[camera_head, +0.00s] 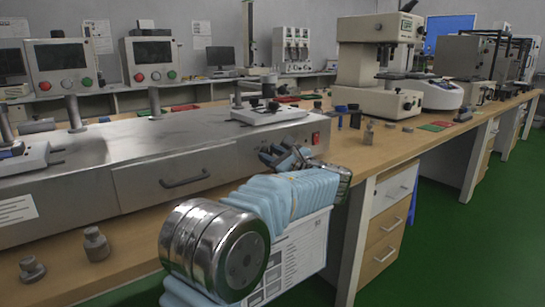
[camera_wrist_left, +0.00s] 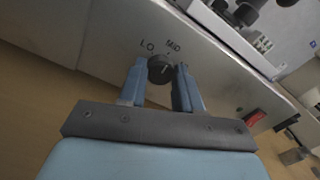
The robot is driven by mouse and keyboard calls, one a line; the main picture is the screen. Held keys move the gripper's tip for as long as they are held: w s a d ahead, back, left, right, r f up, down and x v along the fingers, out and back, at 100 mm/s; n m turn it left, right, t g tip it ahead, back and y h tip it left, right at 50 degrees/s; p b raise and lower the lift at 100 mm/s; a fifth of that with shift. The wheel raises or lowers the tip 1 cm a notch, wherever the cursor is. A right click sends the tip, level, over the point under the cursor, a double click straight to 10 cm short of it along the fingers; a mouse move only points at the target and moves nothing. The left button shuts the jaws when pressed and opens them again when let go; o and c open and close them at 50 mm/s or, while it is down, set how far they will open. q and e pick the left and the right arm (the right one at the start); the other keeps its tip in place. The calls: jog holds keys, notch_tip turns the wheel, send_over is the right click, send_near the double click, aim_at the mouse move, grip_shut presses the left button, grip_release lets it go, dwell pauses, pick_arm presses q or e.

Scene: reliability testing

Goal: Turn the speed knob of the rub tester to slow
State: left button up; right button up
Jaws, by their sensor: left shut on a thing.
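The rub tester (camera_head: 90,150) is a long steel box on the bench, with a drawer in its front. Its dark round speed knob (camera_wrist_left: 160,68) shows in the left wrist view on the steel front panel, with the labels LO and MID above it. A light mark on the knob points up and to the right, roughly toward MID. My left gripper (camera_wrist_left: 160,78) is shut on the knob, one blue finger on each side. In the head view my left gripper (camera_head: 283,158) is at the right end of the tester's front and hides the knob. My right gripper is out of view.
A red switch (camera_head: 316,138) sits on the tester's front, right of my left gripper. Small metal weights (camera_head: 96,244) stand on the bench in front of the tester. A large beige instrument (camera_head: 376,65) stands behind to the right. The green floor at the right is clear.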

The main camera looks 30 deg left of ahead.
pick_arm(q)
jog(key=n+b, duration=0.1)
jog(key=n, duration=0.1)
jog(key=n+b, duration=0.3)
jog(key=n, duration=0.1)
jog(key=shift+f+b, duration=0.25)
jog(key=shift+b, duration=0.15)
jog(key=n+b, duration=0.2)
jog(key=n, duration=0.1)
jog(key=shift+r+n+b, duration=0.15)
jog(key=shift+n+b, duration=0.8)
jog(key=shift+n, duration=0.35)
jog(key=o, duration=1)
jog(key=shift+o, duration=0.2)
jog(key=v, duration=1.4)
